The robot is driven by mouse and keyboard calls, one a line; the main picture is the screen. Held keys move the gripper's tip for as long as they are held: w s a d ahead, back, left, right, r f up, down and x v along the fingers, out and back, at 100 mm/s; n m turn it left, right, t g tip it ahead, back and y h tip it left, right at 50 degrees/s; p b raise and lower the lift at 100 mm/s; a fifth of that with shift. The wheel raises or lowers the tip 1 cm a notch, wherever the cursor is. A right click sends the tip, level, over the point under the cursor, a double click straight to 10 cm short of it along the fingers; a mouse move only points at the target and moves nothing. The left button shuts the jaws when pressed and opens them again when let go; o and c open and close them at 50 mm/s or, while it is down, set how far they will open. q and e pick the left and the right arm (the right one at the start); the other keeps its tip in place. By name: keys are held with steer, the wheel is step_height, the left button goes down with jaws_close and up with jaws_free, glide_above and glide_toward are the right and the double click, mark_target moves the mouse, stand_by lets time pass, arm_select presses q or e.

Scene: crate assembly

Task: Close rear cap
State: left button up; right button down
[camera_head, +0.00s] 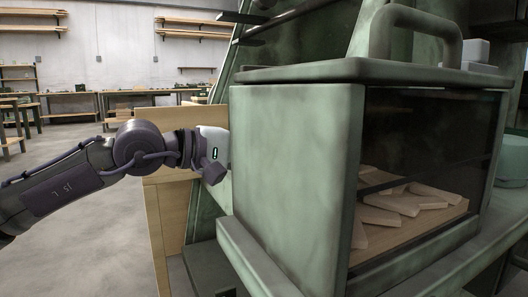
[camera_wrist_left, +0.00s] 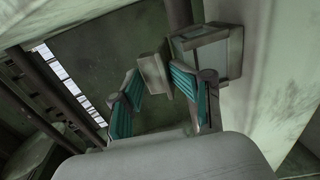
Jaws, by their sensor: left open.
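My left arm reaches in from the left in the head view, and its gripper's fingers are hidden behind the green box. In the left wrist view my left gripper (camera_wrist_left: 154,86) is open, with two teal-padded fingers apart. A small pale block (camera_wrist_left: 154,73) shows between and just beyond the fingertips; I cannot tell whether they touch it. A square grey-green framed piece (camera_wrist_left: 207,52) is beside the right finger. I cannot tell for certain which part is the rear cap. My right gripper is not in view.
A large green box (camera_head: 295,170) with a dark glass front stands close on the right in the head view. Wooden pieces (camera_head: 405,200) lie inside. A thick handle (camera_head: 418,22) rises above its lid. A wooden cabinet (camera_head: 168,215) stands behind my left arm.

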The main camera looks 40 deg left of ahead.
arm_select(q)
steer(key=shift+f, duration=0.1)
steer(key=v, duration=0.8)
stand_by(0.3)
